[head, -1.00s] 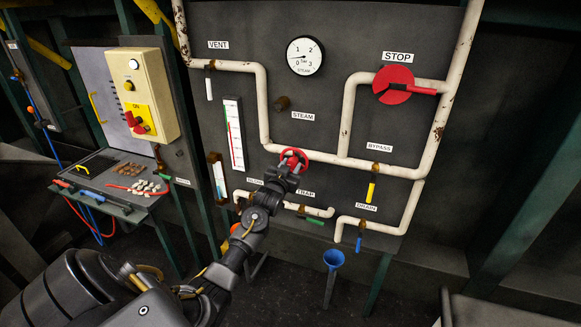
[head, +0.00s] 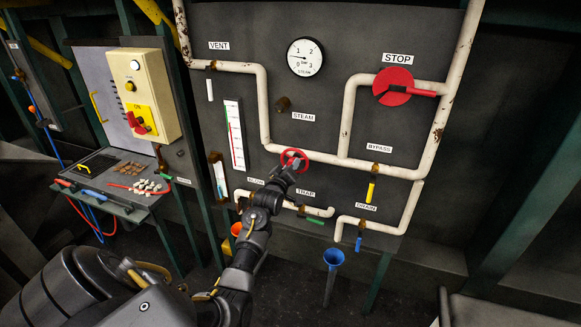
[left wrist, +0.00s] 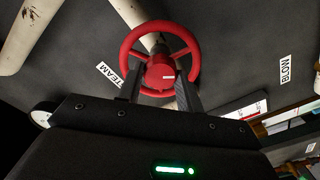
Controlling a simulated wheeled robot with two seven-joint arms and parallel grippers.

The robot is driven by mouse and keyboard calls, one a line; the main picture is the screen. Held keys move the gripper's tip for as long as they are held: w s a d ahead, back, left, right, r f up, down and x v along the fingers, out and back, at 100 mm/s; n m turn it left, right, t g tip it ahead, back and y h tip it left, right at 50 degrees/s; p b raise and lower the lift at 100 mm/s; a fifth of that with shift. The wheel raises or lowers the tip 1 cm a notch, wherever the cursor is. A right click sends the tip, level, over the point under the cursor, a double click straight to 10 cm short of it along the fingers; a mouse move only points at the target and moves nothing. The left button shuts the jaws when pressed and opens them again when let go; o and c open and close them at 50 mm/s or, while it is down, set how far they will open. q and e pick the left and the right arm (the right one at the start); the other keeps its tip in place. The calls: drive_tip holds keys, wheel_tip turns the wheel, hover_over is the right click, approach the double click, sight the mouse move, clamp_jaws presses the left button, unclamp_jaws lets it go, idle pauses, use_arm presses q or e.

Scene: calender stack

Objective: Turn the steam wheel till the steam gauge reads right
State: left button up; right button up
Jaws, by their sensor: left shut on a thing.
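The red steam wheel (head: 294,154) sits on the white pipe, low in the middle of the panel. The round steam gauge (head: 305,57) is above it, with a scale from 0 to 3 bar; its thin needle points left, apparently between 0 and 1. My left gripper (head: 290,168) is at the wheel's lower side and hides part of it. In the left wrist view the wheel (left wrist: 125,48) shows nearly whole. My left gripper (left wrist: 158,92) has a finger on each side of the wheel's lower part and is shut on it. My right gripper is not in view.
A yellow bypass lever (head: 371,191), a blue drain lever (head: 358,243) and a green trap lever (head: 315,222) hang nearby. A blue funnel (head: 333,260) stands below. A yellow switch box (head: 143,95) is at left.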

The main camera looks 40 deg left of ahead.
use_arm(q)
drive_tip(key=shift+n, duration=1.1)
drive_tip(key=o, duration=1)
drive_tip(key=b+v, duration=0.3)
drive_tip(key=v, duration=0.8)
drive_tip(key=shift+w, duration=0.1)
